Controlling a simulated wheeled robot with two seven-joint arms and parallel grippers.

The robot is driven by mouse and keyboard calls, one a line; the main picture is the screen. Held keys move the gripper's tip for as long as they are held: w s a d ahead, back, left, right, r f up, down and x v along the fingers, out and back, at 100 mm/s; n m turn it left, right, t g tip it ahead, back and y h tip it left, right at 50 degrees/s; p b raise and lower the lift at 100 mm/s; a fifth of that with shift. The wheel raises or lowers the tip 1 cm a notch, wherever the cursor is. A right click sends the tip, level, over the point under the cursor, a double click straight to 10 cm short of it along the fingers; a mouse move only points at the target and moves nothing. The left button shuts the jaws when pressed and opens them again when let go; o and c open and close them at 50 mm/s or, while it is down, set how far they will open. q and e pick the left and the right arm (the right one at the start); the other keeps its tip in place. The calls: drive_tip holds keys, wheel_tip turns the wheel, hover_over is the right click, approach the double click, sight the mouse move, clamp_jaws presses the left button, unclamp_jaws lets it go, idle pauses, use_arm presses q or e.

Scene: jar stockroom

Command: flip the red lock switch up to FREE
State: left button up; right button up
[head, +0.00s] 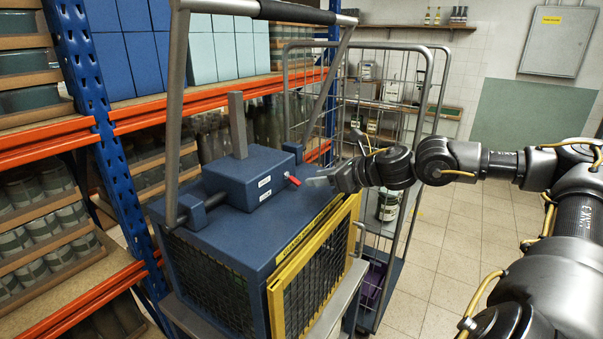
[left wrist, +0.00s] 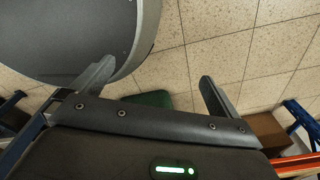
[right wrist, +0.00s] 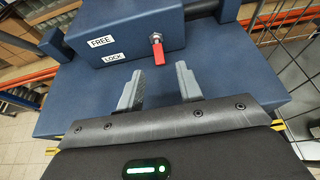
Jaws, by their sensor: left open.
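The red lock switch (head: 293,181) sits on the side of a blue lock box (head: 250,178) on top of a blue caged cart. In the right wrist view the red lever (right wrist: 159,53) points down from its metal pivot, beside a FREE label (right wrist: 102,40) above a LOCK label (right wrist: 113,57). My right gripper (head: 318,179) is open and empty, just short of the switch. In the right wrist view the lever stands beyond the gap between its fingertips (right wrist: 160,70), apart from both. My left gripper (left wrist: 156,70) is open and empty above the tiled floor, outside the head view.
The cart top (head: 237,228) around the box is flat and clear. A yellow-framed mesh door (head: 313,255) is on its front. A wire roll cage (head: 420,130) stands behind, shelving with an orange beam (head: 75,137) at the left. The tiled floor (head: 440,245) is open at the right.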

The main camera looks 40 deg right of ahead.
sight(296, 181)
drive_tip(key=shift+w+a+p, duration=0.15)
drive_tip(key=shift+w+p, duration=0.6)
drive_tip(key=shift+w+a+f+p, duration=0.15)
drive_tip(key=shift+w+a+p, duration=0.05)
drive_tip(key=shift+w+p, duration=0.15)
drive_tip(key=shift+w+a+f+p, duration=0.15)
drive_tip(key=shift+w+p, duration=0.05)
drive_tip(key=shift+p, duration=0.1)
drive_tip(key=shift+p+x, duration=0.45)
drive_tip(key=shift+x, duration=0.5)
drive_tip(key=shift+w+f, duration=0.4)
use_arm(q)
drive_tip(key=r, duration=0.4)
drive_tip(key=shift+w+r, duration=0.4)
use_arm(e)
drive_tip(key=shift+a, duration=0.1)
clamp_jaws()
